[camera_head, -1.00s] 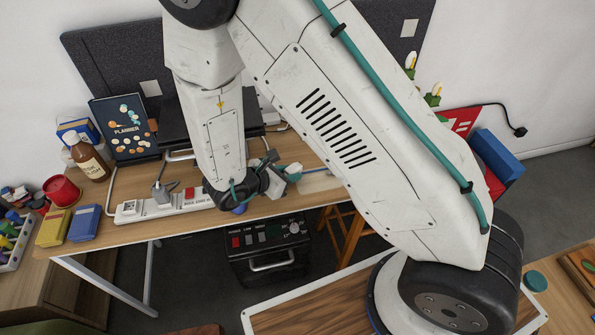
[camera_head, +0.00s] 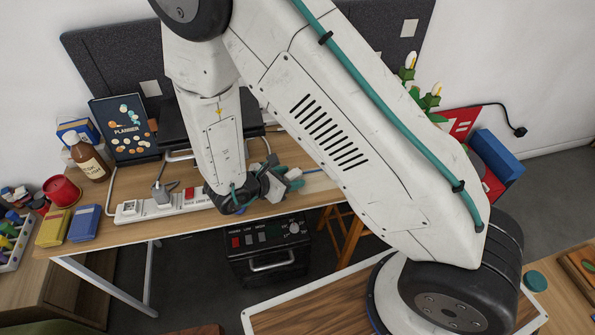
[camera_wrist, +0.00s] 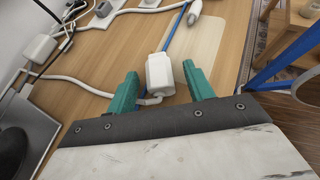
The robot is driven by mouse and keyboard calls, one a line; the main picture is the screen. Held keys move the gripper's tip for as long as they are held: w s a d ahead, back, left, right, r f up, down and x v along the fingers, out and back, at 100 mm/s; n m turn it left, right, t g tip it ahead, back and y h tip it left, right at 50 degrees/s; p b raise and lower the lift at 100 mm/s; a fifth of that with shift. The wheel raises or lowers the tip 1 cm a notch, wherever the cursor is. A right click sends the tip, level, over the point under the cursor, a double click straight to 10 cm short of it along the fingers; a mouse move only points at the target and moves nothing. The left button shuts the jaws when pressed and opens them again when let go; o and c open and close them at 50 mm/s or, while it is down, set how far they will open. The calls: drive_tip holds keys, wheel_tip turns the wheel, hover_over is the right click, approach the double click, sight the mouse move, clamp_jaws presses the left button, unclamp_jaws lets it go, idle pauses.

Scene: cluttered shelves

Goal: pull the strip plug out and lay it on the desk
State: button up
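A white plug (camera_wrist: 160,75) with a white cord lies between and just beyond my fingertips in the wrist view. It is apart from any socket. My gripper (camera_wrist: 162,88) has teal fingers spread wider than the plug, with a gap showing beside it, so it is open. In the head view my gripper (camera_head: 283,178) is low over the desk's right part, with the plug (camera_head: 294,174) partly hidden there. The white power strip (camera_head: 133,212), with a red switch, lies along the desk's front to the left. A grey plug (camera_head: 163,194) sits on it.
A blue cable (camera_wrist: 176,30) runs across the desk beside the plug. A pale mat (camera_wrist: 205,40) lies to the right. Bottle (camera_head: 88,160), planner (camera_head: 127,128) and laptop (camera_head: 180,118) stand at the left and back. The desk's front edge is close to my gripper.

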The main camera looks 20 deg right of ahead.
drive_tip(key=v, duration=0.7)
drive_tip(key=shift+s+a+r, duration=0.15)
drive_tip(key=shift+a+r, duration=0.05)
drive_tip(key=shift+a, duration=0.05)
idle(0.4)
